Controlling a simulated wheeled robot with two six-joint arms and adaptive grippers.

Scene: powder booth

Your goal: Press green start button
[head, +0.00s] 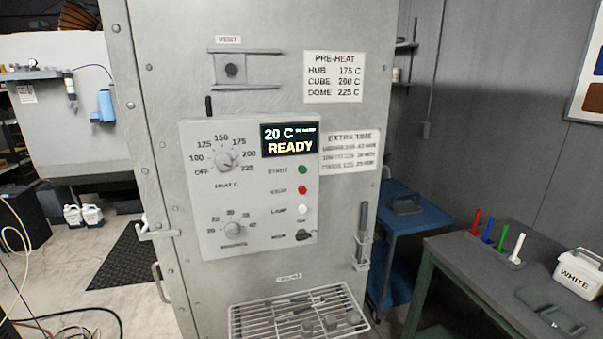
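The green start button (303,170) is a small round button on the grey control panel (250,210), right of the START label and below the display (289,138). The display reads 20 C and READY. A red stop button (302,190) sits just below it and a white lamp button (303,209) below that. A heat dial (224,161) and a lower dial (233,229) are at the left of the panel, and a black mode knob (304,235) is at the lower right. Neither gripper shows in the head view.
A wire rack (240,317) with several small grey parts juts out below the panel. A handle (157,233) sticks out at the oven's left edge. The space before the panel is clear.

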